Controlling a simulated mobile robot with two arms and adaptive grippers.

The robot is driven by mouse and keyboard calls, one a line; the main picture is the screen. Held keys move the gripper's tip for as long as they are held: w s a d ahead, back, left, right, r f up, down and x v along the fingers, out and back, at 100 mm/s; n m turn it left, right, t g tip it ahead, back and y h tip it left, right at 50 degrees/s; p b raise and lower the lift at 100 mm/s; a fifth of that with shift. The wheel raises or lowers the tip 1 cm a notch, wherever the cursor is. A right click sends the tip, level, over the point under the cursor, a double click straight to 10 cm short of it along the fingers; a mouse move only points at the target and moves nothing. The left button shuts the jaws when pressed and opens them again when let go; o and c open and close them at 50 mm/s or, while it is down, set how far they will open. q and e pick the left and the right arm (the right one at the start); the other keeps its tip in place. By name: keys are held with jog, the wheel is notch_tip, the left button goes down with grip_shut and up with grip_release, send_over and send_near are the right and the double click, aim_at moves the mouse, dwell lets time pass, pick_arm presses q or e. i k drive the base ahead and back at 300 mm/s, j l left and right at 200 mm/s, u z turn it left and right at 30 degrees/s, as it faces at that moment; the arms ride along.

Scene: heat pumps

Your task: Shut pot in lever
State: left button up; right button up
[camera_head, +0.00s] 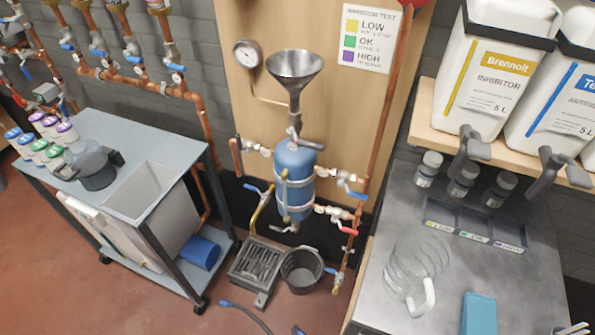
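The pot is a blue upright vessel (294,178) on the wooden wall panel, with a metal funnel (294,68) above it. A grey lever (304,141) sits on the neck between funnel and pot. On the right, a blue lever (355,192) is on the upper pipe branch, and a red lever (347,229) is on the lower branch. Another blue lever (252,188) is to the left of the pot, by a yellow pipe. No label shows which one is the pot in lever. Neither of my grippers can be made out. A small grey piece at the lower right edge is unclear.
A grey cart (118,140) with bottles stands at the left. A drain grate (258,262) and dark bucket (302,270) are on the floor below the pot. The right bench (465,275) holds a clear jug (415,270) and blue cloth (478,313). Copper pipe (378,115) runs beside the pot.

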aim_at(333, 219)
jog(key=j+z, duration=0.1)
jog(key=j, duration=0.75)
jog(key=k+j+z, duration=0.1)
jog(key=j, duration=0.75)
